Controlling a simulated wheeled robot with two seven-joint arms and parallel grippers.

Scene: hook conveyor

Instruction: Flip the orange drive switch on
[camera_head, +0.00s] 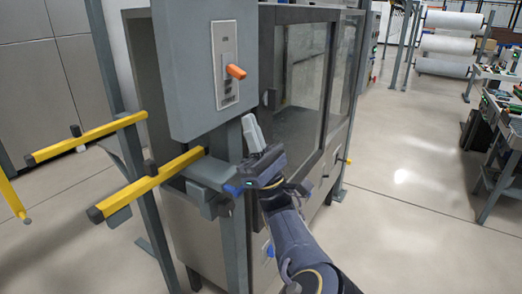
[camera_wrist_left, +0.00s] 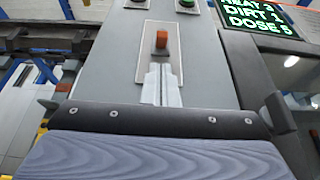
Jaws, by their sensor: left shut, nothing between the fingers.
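The orange drive switch (camera_head: 236,72) is a stubby lever sticking out of a light plate (camera_head: 224,50) on a grey box. It also shows in the left wrist view (camera_wrist_left: 161,40), straight beyond the fingertips. I cannot tell from its tilt whether it is on or off. My left gripper (camera_head: 252,128) is shut and empty, below and a little right of the lever in the head view, apart from it. The shut fingers (camera_wrist_left: 161,84) point up at the lever and cover the lower part of the plate in the wrist view. My right gripper is not in view.
Yellow-ended rails (camera_head: 150,182) stick out left below the grey box (camera_head: 190,60). A glazed cabinet (camera_head: 300,80) stands close behind my left gripper. A green button (camera_wrist_left: 187,3) and a lit display (camera_wrist_left: 262,18) are above. Open floor (camera_head: 410,180) lies to the right.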

